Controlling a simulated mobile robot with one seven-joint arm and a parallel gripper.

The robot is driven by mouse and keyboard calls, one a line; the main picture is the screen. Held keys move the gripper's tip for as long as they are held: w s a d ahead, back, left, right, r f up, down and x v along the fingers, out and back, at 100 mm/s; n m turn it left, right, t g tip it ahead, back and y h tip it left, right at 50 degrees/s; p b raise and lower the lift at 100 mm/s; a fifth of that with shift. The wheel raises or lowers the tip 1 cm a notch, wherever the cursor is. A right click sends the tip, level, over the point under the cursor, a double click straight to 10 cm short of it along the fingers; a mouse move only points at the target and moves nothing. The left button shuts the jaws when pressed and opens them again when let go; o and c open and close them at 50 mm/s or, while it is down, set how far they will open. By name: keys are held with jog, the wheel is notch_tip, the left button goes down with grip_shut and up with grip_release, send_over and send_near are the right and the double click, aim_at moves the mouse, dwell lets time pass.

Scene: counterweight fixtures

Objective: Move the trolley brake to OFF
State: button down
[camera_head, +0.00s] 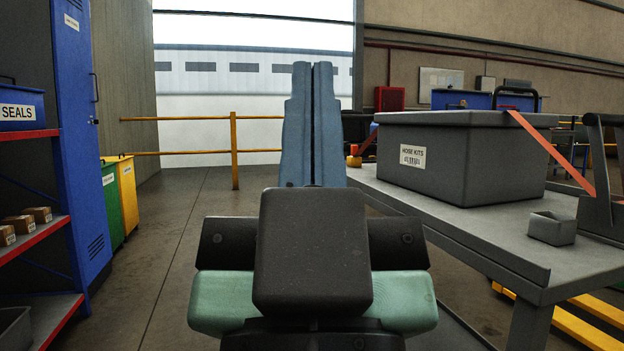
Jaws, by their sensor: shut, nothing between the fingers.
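The grey trolley (455,230) stands on the right and carries a large grey box labelled HOSE KITS (440,165). A small red and yellow piece (354,158) shows at the trolley's far left corner, just right of my gripper. I cannot tell whether it is the brake, and no OFF marking is readable. My gripper (312,68) points away from me in the middle of the view. Its two blue fingers are shut together with nothing between them. It looks apart from the trolley, though the gap in depth is hard to judge. My arm hides part of the trolley's left side.
An orange strap (560,160) crosses the box. A small open grey bin (552,228) sits on the trolley top. Red shelves and a blue cabinet (72,140) stand on the left. A yellow rail (234,150) stands behind. The floor (165,235) left of my arm is clear.

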notch_tip(320, 180, up, 17)
jog(key=p, duration=1.5)
jog(key=shift+r, duration=0.2)
